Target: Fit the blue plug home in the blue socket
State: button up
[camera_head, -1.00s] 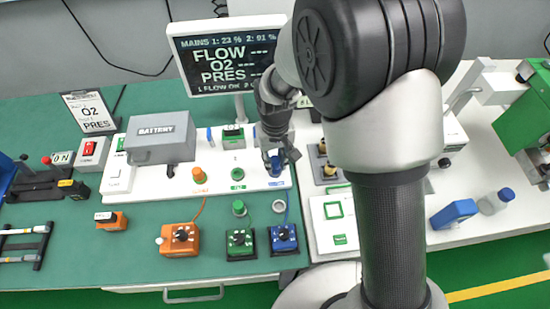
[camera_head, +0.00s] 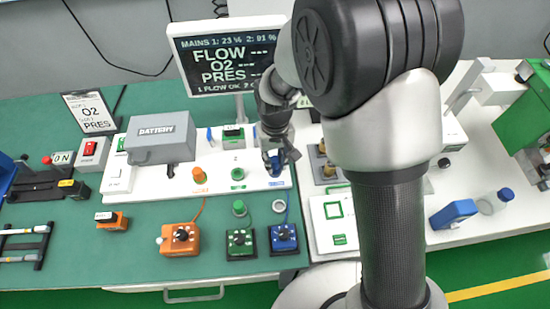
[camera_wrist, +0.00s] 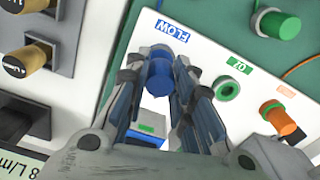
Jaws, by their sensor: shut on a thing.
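My gripper (camera_head: 279,158) is over the right end of the white panel, shut on the blue plug. In the wrist view the blue plug (camera_wrist: 160,76) sits between the fingertips, beside the FLOW label (camera_wrist: 168,36). The blue socket is mostly hidden by the plug and fingers; a bit of blue (camera_head: 277,184) shows at the panel just below the gripper in the head view. I cannot tell how deep the plug sits. A blue cable runs towards the blue box (camera_head: 284,238) on the green mat.
On the same panel are a green socket (camera_head: 237,174) and an orange plug (camera_head: 198,175). A loose green plug (camera_head: 239,208) and a grey ring (camera_head: 279,206) lie in front. A monitor (camera_head: 226,55) stands close behind. Brass-coloured fittings (camera_head: 328,170) are to the right.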

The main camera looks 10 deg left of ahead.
aim_at(275, 159)
jog(key=shift+f+b, duration=0.7)
jog(key=shift+f, duration=0.4)
jog(key=shift+c, duration=0.2)
jog(key=o, duration=1.1)
jog(key=shift+c, duration=0.2)
notch_tip(275, 159, up, 12)
jog(key=shift+r, duration=0.1)
